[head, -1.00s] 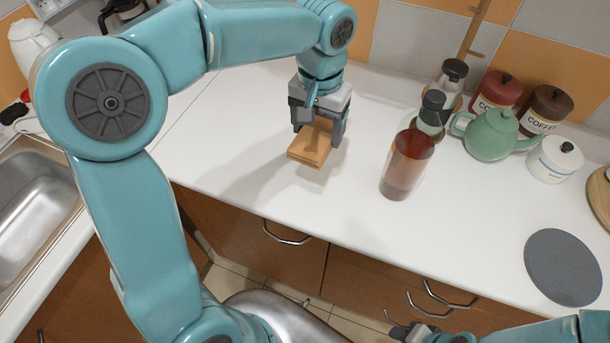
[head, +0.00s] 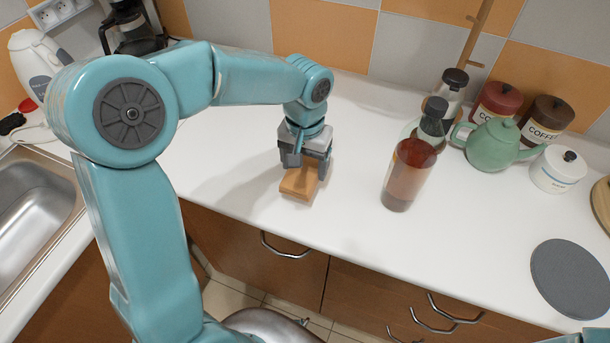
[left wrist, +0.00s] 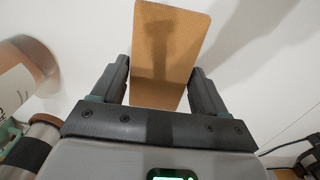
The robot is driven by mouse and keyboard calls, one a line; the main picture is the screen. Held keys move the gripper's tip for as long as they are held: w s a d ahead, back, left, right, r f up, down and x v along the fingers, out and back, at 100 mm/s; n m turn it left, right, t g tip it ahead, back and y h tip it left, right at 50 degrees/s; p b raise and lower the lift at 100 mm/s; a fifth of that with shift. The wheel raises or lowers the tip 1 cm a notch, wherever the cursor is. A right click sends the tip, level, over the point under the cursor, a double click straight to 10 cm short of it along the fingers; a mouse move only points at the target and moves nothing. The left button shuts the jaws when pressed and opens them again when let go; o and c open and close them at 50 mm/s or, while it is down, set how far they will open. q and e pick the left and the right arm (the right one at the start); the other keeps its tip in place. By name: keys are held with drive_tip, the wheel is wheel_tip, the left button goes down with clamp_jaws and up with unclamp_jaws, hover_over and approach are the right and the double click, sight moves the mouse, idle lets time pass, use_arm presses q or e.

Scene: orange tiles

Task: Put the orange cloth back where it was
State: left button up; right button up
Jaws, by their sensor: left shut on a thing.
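The orange cloth (head: 299,184) is a folded, flat tan-orange block in the head view, at the middle of the white counter near its front edge. My left gripper (head: 306,172) points down and is shut on it, with a finger on either side. In the left wrist view the cloth (left wrist: 168,50) sits between the two fingertips of my left gripper (left wrist: 160,85) and extends beyond them. The cloth is at or very near the counter surface; I cannot tell whether it touches. My right gripper is out of view; only a bit of that arm shows at the lower right.
A brown bottle (head: 409,175) stands to the right of the cloth, with jars (head: 453,90) behind it. A green teapot (head: 493,144), canisters (head: 541,120) and a grey round mat (head: 569,279) are further right. The sink (head: 35,215) is at left. The counter around the cloth is clear.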

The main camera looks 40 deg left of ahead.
sight(304, 178)
use_arm(q)
wheel_tip(304, 178, down, 4)
drive_tip(key=shift+f, duration=0.25)
drive_tip(key=shift+s+r, duration=0.15)
drive_tip(key=shift+s, duration=0.05)
drive_tip(key=o, duration=1)
drive_tip(key=shift+w+f, duration=0.15)
drive_tip(key=shift+f, duration=0.1)
drive_tip(key=shift+r, duration=0.1)
